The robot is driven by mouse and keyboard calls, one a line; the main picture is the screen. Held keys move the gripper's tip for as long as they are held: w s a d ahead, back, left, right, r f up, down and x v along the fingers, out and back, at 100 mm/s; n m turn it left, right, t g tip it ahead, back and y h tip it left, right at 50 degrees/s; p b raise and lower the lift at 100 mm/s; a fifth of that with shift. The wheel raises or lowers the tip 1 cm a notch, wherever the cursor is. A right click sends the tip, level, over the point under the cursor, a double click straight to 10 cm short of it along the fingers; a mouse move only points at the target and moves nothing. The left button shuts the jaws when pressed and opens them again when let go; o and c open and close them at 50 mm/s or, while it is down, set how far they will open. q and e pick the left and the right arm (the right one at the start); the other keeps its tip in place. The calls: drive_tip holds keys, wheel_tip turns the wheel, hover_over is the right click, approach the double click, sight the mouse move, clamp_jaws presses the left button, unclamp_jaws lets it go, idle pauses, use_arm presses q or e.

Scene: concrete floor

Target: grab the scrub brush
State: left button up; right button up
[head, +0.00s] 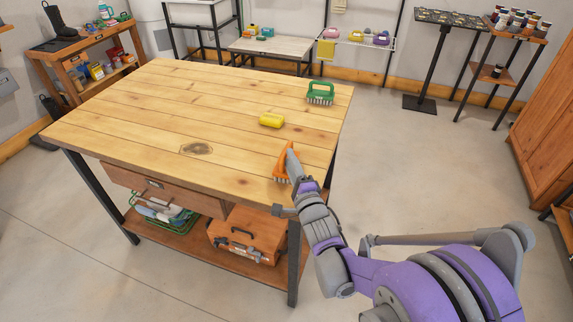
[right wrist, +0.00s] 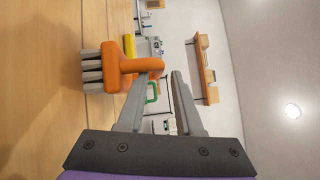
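An orange scrub brush (head: 281,165) with grey bristles lies on the wooden table (head: 150,105) near its front right corner. In the right wrist view the same brush (right wrist: 118,66) is at upper left, bristles toward the tabletop, its handle end by the left fingertip. My right gripper (head: 293,158) is right beside the brush and partly covers it. In the right wrist view my gripper (right wrist: 165,80) has its fingers apart, with nothing clearly held between them. A green brush (head: 320,94) stands near the table's far right corner. My left gripper is not in view.
A yellow cylinder-like item (head: 271,120) lies on the table between the two brushes. The left and middle of the tabletop are clear. A brown toolbox (head: 246,238) and a green basket (head: 170,222) sit on the shelf below. Racks and side tables stand along the back wall.

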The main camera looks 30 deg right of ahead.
sight(286, 148)
drive_tip(key=x, duration=0.5)
drive_tip(key=shift+d+f, duration=0.2)
drive_tip(key=shift+s, duration=0.1)
clamp_jaws()
idle(1.1)
